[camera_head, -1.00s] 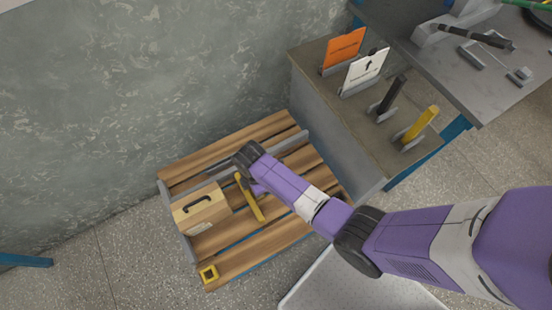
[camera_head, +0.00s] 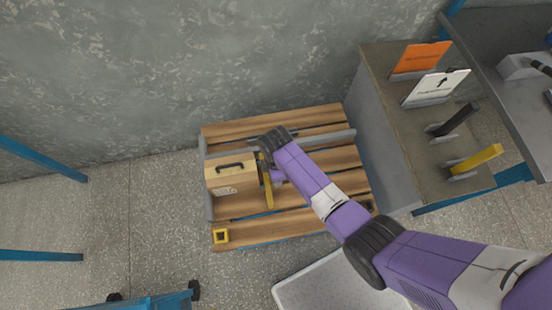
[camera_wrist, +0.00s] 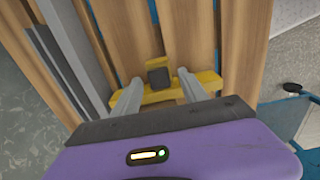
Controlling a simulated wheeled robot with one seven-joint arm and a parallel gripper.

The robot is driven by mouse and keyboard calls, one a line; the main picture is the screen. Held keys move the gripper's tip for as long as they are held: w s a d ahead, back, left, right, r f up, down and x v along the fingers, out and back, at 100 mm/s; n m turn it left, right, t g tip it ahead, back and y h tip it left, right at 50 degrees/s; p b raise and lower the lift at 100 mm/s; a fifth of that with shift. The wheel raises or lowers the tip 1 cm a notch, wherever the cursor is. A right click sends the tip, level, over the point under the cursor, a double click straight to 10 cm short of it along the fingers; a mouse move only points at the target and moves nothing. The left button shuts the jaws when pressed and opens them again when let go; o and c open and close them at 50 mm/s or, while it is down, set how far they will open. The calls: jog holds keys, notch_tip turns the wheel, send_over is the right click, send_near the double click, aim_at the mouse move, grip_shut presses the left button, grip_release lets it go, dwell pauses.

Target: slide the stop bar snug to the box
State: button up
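The box (camera_head: 230,180) is light wood with a dark handle and stands upright at the left of the slatted pallet. The yellow stop bar (camera_head: 268,193) lies just right of the box; it looks very close, but I cannot tell whether they touch. In the wrist view the yellow bar (camera_wrist: 207,82) lies crosswise with a black knob (camera_wrist: 160,76) at its middle. My gripper (camera_wrist: 158,79) has its two fingers apart, one on each side of the knob, with gaps visible. In the head view my gripper (camera_head: 273,172) is largely hidden behind my arm.
A grey rail (camera_head: 328,138) runs along the pallet's (camera_head: 305,208) back part. A grey cabinet (camera_head: 385,150) with upright signs stands close on the right. The wall is behind.

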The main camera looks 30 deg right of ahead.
notch_tip(320, 180, up, 8)
jog(key=shift+f+p, duration=0.1)
jog(key=shift+p, duration=0.45)
dwell(0.6)
